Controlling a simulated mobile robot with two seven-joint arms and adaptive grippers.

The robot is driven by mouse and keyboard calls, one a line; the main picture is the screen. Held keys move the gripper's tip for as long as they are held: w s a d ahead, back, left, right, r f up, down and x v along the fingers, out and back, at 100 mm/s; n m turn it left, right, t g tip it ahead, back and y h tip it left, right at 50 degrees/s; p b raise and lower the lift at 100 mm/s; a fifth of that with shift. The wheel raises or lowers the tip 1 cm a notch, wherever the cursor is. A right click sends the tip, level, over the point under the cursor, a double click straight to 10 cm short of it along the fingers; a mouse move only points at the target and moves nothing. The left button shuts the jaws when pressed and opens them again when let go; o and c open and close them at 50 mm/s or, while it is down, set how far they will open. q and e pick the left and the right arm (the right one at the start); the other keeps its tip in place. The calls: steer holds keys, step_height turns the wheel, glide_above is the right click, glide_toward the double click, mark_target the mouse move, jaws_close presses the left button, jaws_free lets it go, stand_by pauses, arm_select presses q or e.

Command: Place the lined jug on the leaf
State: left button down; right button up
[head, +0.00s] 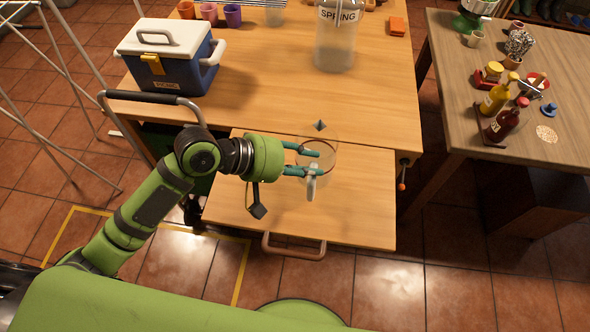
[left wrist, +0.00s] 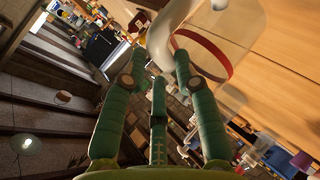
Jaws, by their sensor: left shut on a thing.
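The lined jug (head: 328,152) is clear, with a pale handle (head: 312,187). In the left wrist view the jug (left wrist: 205,52) shows a red line around its wall. My left gripper (head: 317,162) is shut on the jug's handle, with the jug over the far part of the leaf. The leaf (head: 358,212) is a plain wooden board at the front of the wooden table, otherwise bare. I cannot tell whether the jug's base touches the leaf. My right gripper is not in view.
The table (head: 270,80) holds a blue and white cooler (head: 170,62), a large "SPRING" bottle (head: 335,42) and a small grey pyramid (head: 320,125) just behind the jug. A second table (head: 460,110) with bottles stands right. The leaf's front and right are clear.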

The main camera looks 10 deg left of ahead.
arm_select(q)
steer(key=shift+w+a+f, duration=0.3)
steer(key=shift+a+f, duration=0.05)
steer(key=shift+a, duration=0.2)
steer(key=shift+w+a+f, duration=0.25)
steer(key=shift+a+f, duration=0.1)
steer(key=shift+a, duration=0.15)
step_height(320, 180, down, 4)
steer(key=shift+r+p, duration=0.1)
steer(key=shift+p, duration=0.25)
steer(key=c, duration=0.9)
jaws_free()
steer(key=shift+s+f, duration=0.1)
steer(key=shift+f, duration=0.15)
steer(key=shift+c, duration=0.2)
